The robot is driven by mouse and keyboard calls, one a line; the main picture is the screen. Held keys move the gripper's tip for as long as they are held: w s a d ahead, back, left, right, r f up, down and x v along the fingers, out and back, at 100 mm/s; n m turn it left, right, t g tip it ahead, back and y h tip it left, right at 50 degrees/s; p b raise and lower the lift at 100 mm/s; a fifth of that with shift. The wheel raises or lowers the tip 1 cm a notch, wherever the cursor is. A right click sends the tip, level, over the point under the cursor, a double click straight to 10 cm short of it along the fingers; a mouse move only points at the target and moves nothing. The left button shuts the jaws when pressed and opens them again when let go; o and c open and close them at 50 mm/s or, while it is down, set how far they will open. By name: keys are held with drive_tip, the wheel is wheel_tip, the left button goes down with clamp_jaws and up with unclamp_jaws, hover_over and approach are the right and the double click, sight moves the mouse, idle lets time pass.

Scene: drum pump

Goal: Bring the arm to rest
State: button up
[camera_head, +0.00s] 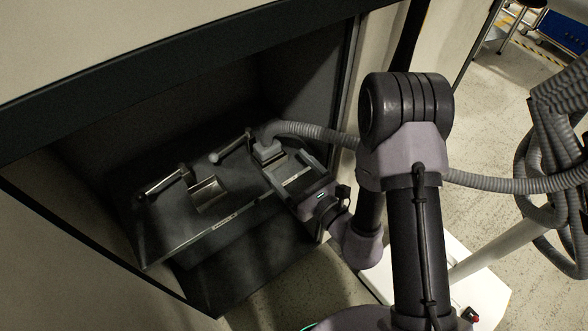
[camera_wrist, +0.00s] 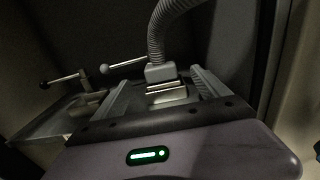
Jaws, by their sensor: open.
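My gripper (camera_head: 283,172) reaches from the right into a dark cabinet, its two fingers spread apart. In the wrist view my gripper (camera_wrist: 164,88) has a finger on either side of a grey hose end block (camera_wrist: 160,72), with gaps showing between block and fingers. A ribbed grey hose (camera_head: 310,131) rises from this block, which also shows in the head view (camera_head: 267,150). Light metal shows just below the block in the wrist view. Whether the block lies between the fingertips or beyond them is hard to tell. My arm is bent and extended forward.
A metal plate (camera_head: 165,248) inside the cabinet carries a clamp-like fixture (camera_head: 207,193) and lever handles (camera_head: 165,184). The cabinet's right edge (camera_head: 345,105) stands close to my arm. The hose runs behind my arm to the right. Open floor (camera_head: 480,115) lies at right.

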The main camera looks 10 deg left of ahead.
drive_tip(key=s+a+r+n+g+y, duration=0.3)
drive_tip(key=s+r+n+g+y, duration=0.2)
drive_tip(key=s+r+n+g, duration=0.55)
drive_tip(key=s+d+r+n+g+h, duration=0.25)
drive_tip(key=s+r+n+g, duration=0.3)
drive_tip(key=s, duration=0.35)
drive_tip(key=s+d+f+n+t+h, duration=0.2)
drive_tip(key=s+d+n+h, duration=0.25)
drive_tip(key=d+h, duration=0.25)
drive_tip(key=w+d+r+t+h, duration=0.2)
drive_tip(key=w+d+t+h, duration=0.1)
drive_tip(key=d, duration=0.3)
drive_tip(key=w+d+r+n+t+h, duration=0.1)
drive_tip(key=w+d+r+t+h, duration=0.1)
drive_tip(key=d, duration=0.5)
drive_tip(key=w+t+h, duration=0.1)
drive_tip(key=t+h, duration=0.1)
drive_tip(key=shift+d+r+t, duration=0.25)
drive_tip(key=shift+r+t, duration=0.1)
drive_tip(key=shift+t, duration=0.05)
drive_tip(key=shift+s+n, duration=0.1)
drive_tip(key=shift+n, duration=0.15)
